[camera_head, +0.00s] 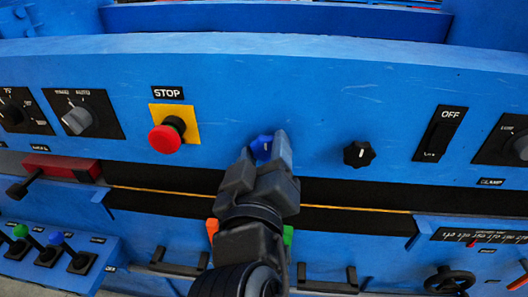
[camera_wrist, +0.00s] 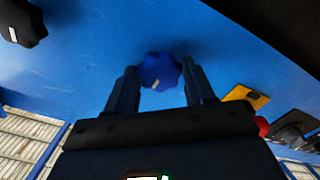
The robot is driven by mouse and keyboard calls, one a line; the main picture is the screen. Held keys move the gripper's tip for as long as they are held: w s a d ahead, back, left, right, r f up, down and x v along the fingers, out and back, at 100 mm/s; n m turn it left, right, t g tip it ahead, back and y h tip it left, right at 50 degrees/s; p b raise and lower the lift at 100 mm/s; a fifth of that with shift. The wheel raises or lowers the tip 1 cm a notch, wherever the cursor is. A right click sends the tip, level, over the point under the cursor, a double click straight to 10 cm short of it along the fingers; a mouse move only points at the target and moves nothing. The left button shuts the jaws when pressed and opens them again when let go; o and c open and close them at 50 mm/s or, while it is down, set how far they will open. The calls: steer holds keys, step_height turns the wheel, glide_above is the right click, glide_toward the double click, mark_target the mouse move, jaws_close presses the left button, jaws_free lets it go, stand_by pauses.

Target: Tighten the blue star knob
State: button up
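The blue star knob (camera_head: 262,148) sits on the sloped blue panel, between the red stop button and a black star knob. It is partly hidden by my gripper (camera_head: 266,152) in the head view. In the wrist view the blue star knob (camera_wrist: 159,71) shows a white mark on its lower side. My gripper (camera_wrist: 160,82) has its two fingers apart, one on each side of the knob. Small gaps seem to show between fingers and knob, but I cannot tell whether either finger touches it.
A red stop button (camera_head: 165,138) on a yellow plate stands to the left. A black star knob (camera_head: 359,154) and an OFF rocker switch (camera_head: 440,134) are to the right. A grey rotary selector (camera_head: 77,121) is farther left. Bare panel surrounds the blue knob.

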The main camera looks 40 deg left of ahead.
steer(key=o, duration=0.4)
steer(key=shift+s, duration=0.1)
steer(key=v, duration=0.7)
steer(key=shift+s+d, duration=0.25)
